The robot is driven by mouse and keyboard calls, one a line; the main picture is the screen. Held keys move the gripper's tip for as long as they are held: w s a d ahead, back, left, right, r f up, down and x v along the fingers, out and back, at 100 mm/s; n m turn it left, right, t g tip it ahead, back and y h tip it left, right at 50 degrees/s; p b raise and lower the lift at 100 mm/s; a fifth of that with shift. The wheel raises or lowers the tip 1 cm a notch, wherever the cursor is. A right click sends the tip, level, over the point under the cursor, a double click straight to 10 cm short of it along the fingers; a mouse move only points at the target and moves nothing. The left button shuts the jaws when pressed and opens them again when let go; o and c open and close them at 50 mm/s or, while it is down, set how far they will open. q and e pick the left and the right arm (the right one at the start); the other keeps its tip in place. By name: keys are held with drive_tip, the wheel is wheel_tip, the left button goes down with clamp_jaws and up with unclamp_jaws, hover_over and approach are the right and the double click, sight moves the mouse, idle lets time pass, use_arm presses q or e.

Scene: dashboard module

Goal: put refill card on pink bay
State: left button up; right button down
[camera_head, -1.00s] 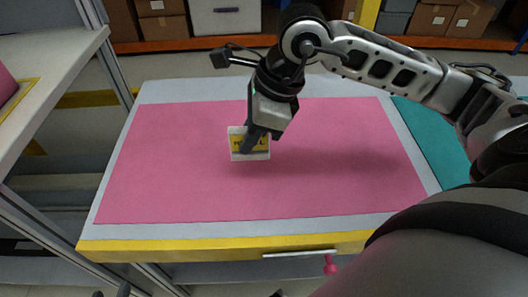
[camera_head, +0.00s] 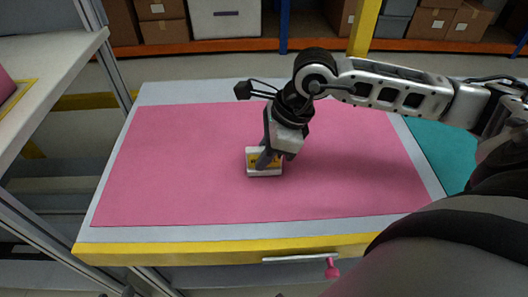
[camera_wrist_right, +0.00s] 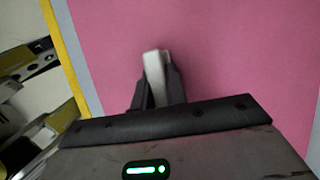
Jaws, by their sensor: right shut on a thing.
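The refill card (camera_head: 272,171) is white with a yellow panel. My right gripper (camera_head: 264,163) is shut on it, and a dark finger covers part of its face. In the right wrist view the card (camera_wrist_right: 155,72) is a pale strip seen edge-on between the two dark fingers. The pink bay (camera_head: 180,185) is a large pink area on the grey table top, and the card is over its middle. I cannot tell whether the card touches the surface. My left gripper is not in view.
A teal area (camera_head: 440,150) lies right of the pink bay. The table has a yellow front edge (camera_head: 180,251) with a pale handle below it. A white shelf (camera_head: 45,75) stands at the left. Boxes stand on a rack behind. The pink bay is otherwise clear.

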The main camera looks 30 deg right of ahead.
drive_tip(key=c, duration=1.4)
unclamp_jaws()
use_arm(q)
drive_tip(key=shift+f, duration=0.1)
